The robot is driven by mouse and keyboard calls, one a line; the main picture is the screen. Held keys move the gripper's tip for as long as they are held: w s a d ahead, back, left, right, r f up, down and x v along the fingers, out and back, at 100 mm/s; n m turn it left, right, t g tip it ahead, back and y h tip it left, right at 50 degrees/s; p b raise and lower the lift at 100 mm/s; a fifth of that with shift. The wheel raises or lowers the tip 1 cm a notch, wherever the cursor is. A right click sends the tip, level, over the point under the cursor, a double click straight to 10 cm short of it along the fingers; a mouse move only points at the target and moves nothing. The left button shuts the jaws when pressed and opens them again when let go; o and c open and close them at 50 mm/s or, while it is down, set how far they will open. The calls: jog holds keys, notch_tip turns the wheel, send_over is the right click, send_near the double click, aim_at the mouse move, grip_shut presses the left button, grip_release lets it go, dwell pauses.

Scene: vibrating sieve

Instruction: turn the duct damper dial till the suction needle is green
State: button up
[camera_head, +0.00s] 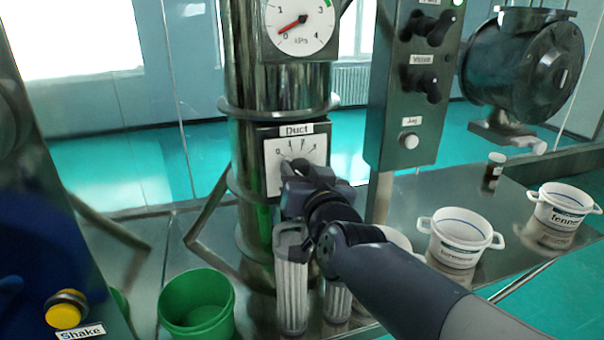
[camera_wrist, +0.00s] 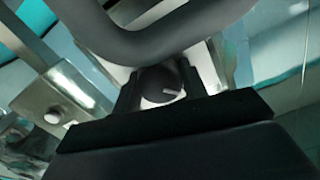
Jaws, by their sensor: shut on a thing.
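The duct damper dial (camera_wrist: 160,86) is a dark round knob with a white pointer mark, seen in the wrist view between my fingers. Its white scale plate (camera_head: 317,150) sits under the "Duct" label on the steel duct (camera_head: 240,170). My gripper (camera_head: 292,170) is at the plate and shut on the dial; in the head view my gripper hides most of the dial. Above it, the round suction gauge (camera_head: 312,40) marked kPa has a red needle (camera_head: 292,24) that points low, between 0 and 1. A green band shows at the gauge's upper right, near 3.
A control box (camera_head: 405,110) with two black knobs and a "Jog" button stands right of the duct. A yellow "Shake" button (camera_head: 66,310) is at lower left.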

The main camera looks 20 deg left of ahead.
jog(key=shift+f, duration=0.1)
jog(key=m+b, duration=0.2)
jog(key=shift+m, duration=0.3)
jog(key=shift+m+b, duration=0.7)
jog(key=shift+m, duration=0.8)
jog(key=o, duration=1)
jog(key=shift+s, duration=0.1)
